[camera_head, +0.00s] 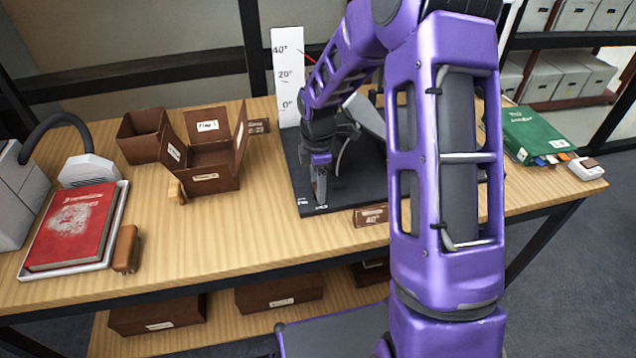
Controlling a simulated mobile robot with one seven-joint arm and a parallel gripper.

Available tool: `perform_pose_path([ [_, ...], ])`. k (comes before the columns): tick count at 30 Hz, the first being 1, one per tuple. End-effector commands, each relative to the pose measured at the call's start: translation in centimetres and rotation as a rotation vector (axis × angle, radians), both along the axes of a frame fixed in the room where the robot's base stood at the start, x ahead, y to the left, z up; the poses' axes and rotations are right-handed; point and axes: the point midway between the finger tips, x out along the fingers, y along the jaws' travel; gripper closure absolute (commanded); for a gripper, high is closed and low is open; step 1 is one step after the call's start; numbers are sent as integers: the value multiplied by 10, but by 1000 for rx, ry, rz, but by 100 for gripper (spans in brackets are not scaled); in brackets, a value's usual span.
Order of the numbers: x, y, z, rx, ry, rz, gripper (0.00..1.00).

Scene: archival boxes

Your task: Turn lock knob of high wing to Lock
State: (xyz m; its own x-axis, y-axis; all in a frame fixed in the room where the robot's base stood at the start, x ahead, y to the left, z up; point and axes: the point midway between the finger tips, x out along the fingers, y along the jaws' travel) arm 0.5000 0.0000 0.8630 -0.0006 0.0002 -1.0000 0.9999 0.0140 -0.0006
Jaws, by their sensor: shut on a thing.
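A black stand (306,182) lies on the table with a grey tilted wing (366,116) above it, partly hidden by my arm. A white upright scale (286,75) marked 0°, 20° and 40° rises behind its left side. My gripper (320,198) points down at the stand's front left corner. It is shut on what appears to be the lock knob, which the fingers hide. Small white markings lie on the base beside the fingertips, too small to read. The knob's turn cannot be told.
A small brown sign (370,216) stands at the front edge. Brown boxes (212,183), a red book (72,225) on a white tray and a brown-handled brush (126,248) lie left. Bare tabletop separates the boxes from the stand.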

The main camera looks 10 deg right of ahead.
Motion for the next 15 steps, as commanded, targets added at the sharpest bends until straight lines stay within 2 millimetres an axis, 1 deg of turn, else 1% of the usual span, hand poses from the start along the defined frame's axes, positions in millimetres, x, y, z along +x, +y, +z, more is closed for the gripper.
perform_pose_path([
  [7, 1, 0, 1, -1, -3, 4, 91],
  [8, 1, 0, 1, -1, -3, 4, 31],
  [12, 1, 0, 1, -1, -3, 3, 6],
  [15, 1, 0, 0, -1, -2, 2, 5],
])
